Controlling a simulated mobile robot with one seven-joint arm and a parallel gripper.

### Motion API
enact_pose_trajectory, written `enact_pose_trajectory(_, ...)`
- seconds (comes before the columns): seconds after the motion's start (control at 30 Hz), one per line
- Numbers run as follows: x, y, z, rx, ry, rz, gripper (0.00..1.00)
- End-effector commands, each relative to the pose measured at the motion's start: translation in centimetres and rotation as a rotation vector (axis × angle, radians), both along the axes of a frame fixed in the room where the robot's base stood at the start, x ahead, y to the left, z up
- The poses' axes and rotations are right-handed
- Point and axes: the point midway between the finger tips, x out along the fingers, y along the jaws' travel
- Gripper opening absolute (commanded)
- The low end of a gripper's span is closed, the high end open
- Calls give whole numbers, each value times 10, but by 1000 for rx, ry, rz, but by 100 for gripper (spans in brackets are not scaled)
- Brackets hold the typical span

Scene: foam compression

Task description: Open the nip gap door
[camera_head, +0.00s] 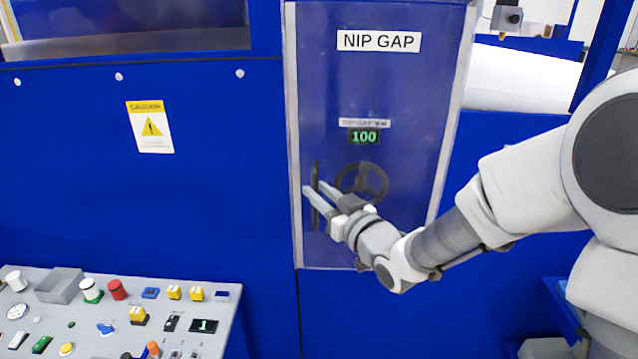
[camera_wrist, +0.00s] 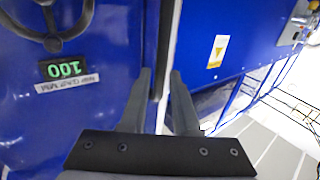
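The nip gap door (camera_head: 386,80) is a tall blue panel with a pale frame, labelled NIP GAP, and it looks shut in the head view. Its dark vertical handle (camera_head: 316,222) is near the left edge. In the wrist view the handle (camera_wrist: 166,40) is a dark bar running down between the fingers. My gripper (camera_head: 314,186) is at the handle, with one finger on each side of it. In the wrist view my gripper (camera_wrist: 161,74) has its fingers apart, with a gap visible beside the bar. Contact with the handle cannot be told.
A dark handwheel (camera_head: 362,181) and a green display reading 100 (camera_head: 364,137) are on the door, right of the handle. A control panel (camera_head: 95,335) with several buttons stands at lower left. A blue machine wall (camera_head: 210,190) with a caution sign (camera_head: 150,127) is left of the door.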

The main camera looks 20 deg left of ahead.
Motion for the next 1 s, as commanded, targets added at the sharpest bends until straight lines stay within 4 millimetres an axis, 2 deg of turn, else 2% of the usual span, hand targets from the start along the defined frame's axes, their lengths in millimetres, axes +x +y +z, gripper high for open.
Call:
enact_pose_trajectory(0.2, 11, 12, 0, 1, 0, 0, 30)
enact_pose_trajectory(0.5, 12, 13, 0, 0, 0, 0, 30)
enact_pose_trajectory(0.67, 12, 13, 0, 0, 0, 0, 3)
enact_pose_trajectory(0.7, 12, 13, 0, 0, 0, 0, 0)
enact_pose_trajectory(1.0, 12, 13, 0, 0, 0, 0, 0)
